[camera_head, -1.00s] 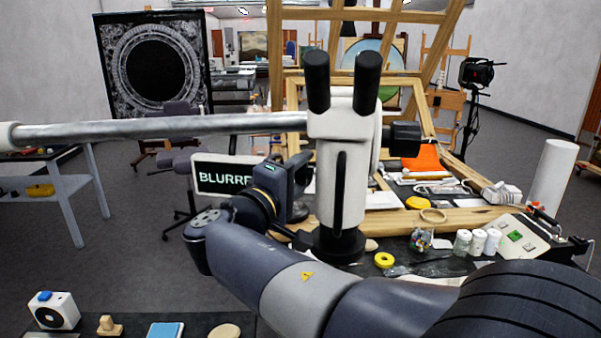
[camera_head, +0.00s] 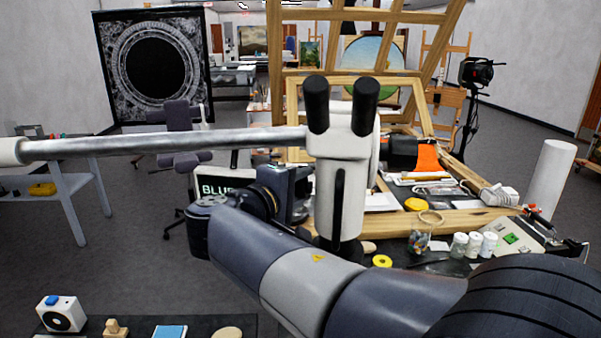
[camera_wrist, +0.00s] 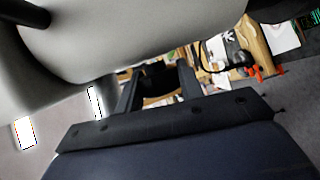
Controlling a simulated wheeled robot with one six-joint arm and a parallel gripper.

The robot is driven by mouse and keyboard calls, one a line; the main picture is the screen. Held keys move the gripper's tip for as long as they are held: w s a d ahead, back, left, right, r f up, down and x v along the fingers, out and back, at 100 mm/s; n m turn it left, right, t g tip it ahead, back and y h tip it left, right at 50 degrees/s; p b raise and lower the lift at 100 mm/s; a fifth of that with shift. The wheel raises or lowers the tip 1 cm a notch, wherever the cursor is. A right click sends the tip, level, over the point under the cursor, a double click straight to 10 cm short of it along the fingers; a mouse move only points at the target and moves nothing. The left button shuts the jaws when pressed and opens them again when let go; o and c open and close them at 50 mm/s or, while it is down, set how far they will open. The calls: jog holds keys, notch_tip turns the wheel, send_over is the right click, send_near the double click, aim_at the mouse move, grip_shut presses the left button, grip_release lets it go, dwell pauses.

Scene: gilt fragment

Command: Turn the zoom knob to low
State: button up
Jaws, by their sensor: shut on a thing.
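The white microscope head (camera_head: 345,200) with two black eyepieces hangs on a grey metal boom (camera_head: 170,143). In the wrist view my gripper (camera_wrist: 158,82) is shut on a dark, round thing (camera_wrist: 157,76) under the pale microscope body (camera_wrist: 130,35). This appears to be the zoom knob; its markings and setting cannot be read. A display (camera_head: 214,188) behind my gripper shows "BLUR", the rest covered.
Below and right of the microscope, a bench holds yellow tape (camera_head: 382,261), a glass jar (camera_head: 419,239), several white bottles (camera_head: 474,244) and a control box (camera_head: 515,237). A wooden frame (camera_head: 480,216) lies behind. A small white box (camera_head: 61,313) stands at the lower left.

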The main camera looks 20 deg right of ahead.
jog(key=g+y+p, duration=0.1)
jog(key=g+p, duration=0.1)
jog(key=p, duration=0.1)
jog(key=shift+r+n, duration=0.2)
jog(key=shift+n, duration=0.2)
jog(key=shift+f+n+g+y+p, duration=0.2)
jog(key=shift+g+y+p, duration=0.1)
jog(key=shift+g+y, duration=0.3)
jog(key=shift+f+n+g+y+p, duration=0.2)
jog(key=shift+g+y+p, duration=0.1)
jog(key=shift+g+y, duration=0.3)
jog(key=o, duration=0.9)
jog(key=shift+o, duration=0.3)
jog(key=shift+r, duration=0.1)
jog(key=b+v, duration=0.1)
jog(key=v, duration=0.9)
jog(key=shift+a+r+b, duration=0.2)
jog(key=shift+r+b, duration=0.15)
jog(key=shift+b, duration=0.05)
jog(key=shift+s, duration=0.1)
